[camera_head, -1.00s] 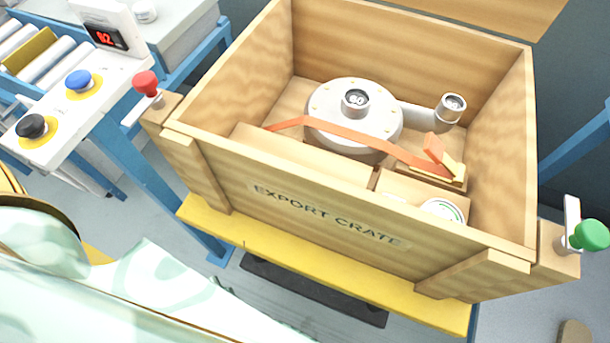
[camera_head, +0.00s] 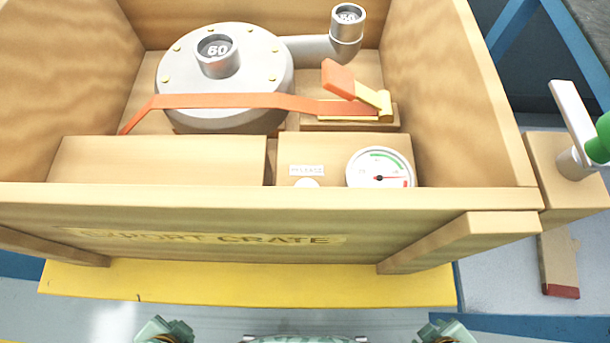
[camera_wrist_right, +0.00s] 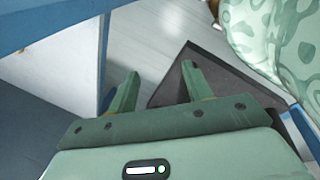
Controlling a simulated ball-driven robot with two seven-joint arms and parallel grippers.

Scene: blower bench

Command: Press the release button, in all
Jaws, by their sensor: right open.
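The release button (camera_head: 307,183) is a pale round cap under a small label on a wooden block (camera_head: 290,152) inside the crate. Its lower part is hidden by the crate's front wall. A round gauge (camera_head: 380,170) with a green arc sits to its right on the same block. My right gripper (camera_wrist_right: 160,88) is open and empty in the right wrist view, low over the floor, with its two green fingers apart. The button does not show in that view. My left gripper is not in view.
The open wooden crate (camera_head: 230,212) stands on a yellow platform (camera_head: 240,285). Inside are a round grey blower (camera_head: 190,88), an orange strap (camera_head: 225,101) and a raised orange lever (camera_head: 340,80). A green knob (camera_head: 600,140) is outside at right.

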